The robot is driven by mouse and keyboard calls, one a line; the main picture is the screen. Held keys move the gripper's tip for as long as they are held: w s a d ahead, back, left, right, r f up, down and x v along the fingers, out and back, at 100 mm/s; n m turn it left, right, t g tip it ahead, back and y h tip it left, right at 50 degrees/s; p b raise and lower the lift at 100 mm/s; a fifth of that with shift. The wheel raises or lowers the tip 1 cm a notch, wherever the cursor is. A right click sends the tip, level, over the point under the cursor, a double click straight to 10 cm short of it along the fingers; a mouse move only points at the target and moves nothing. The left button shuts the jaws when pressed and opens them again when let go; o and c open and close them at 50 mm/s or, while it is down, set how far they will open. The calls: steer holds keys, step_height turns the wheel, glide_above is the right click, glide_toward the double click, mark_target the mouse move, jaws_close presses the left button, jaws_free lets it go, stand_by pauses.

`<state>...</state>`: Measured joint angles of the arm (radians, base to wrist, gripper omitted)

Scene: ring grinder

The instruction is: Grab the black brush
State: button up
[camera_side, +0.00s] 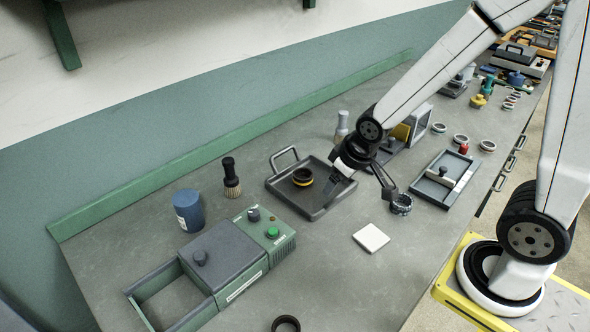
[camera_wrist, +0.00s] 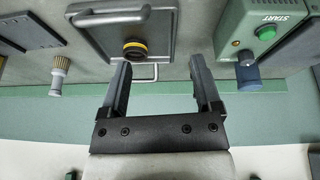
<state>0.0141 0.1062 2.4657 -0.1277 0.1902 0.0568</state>
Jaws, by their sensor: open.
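The black brush (camera_side: 231,178) stands upright on the bench in the side view, with its black handle up and tan bristles down. It is between the blue canister (camera_side: 188,210) and the grey tray (camera_side: 283,191). My gripper (camera_side: 360,190) is open and empty, over the right side of the tray, well to the right of the brush. In the wrist view my gripper (camera_wrist: 159,66) shows two spread fingers with nothing between them.
A black ring with a yellow band (camera_side: 302,178) lies in the tray. The green grinder control box (camera_side: 265,238) stands in front of the brush. A lighter-handled brush (camera_side: 342,127) stands behind the tray. A white pad (camera_side: 371,238) lies on the bench. A green ledge (camera_side: 150,190) runs along the back.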

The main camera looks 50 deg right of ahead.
steer(key=w+n+t+y, duration=0.2)
steer(key=w+t, duration=0.3)
steer(key=w, duration=0.9)
steer(key=n+t+y, duration=0.2)
steer(key=n+y, duration=0.2)
steer(key=y, duration=0.2)
glide_toward(225, 178)
step_height(225, 178, up, 4)
steer(key=w+a, duration=0.1)
steer(key=w, duration=0.1)
steer(key=shift+x, duration=1.3)
steer(key=shift+s+f, duration=0.1)
steer(key=shift+f, duration=0.05)
steer(key=shift+x, duration=2.6)
steer(key=shift+s+a, duration=0.1)
jaws_close()
